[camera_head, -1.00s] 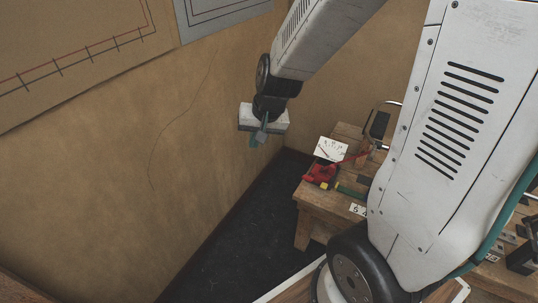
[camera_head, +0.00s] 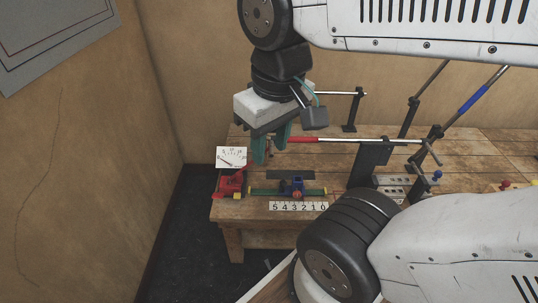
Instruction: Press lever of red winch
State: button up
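A lever with a red grip (camera_head: 303,139) lies nearly level above the wooden workbench, its metal rod running right to a dark upright bracket (camera_head: 369,160). I take this as the red winch's lever. My gripper (camera_head: 271,146) points down at the left end of the red grip. Its two teal fingers are apart, and the right one overlaps the grip's tip in the picture. I cannot tell whether they touch. A second lever with a blue grip (camera_head: 475,97) slants up to the right.
Thin black posts stand behind. A tan wall is at left, with dark floor (camera_head: 180,235) below.

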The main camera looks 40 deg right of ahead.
aim_at(220, 195)
jog(key=z, duration=1.65)
jog(key=k, duration=1)
jog(key=u, duration=1.3)
jog(key=i, duration=1)
jog(key=u, duration=0.05)
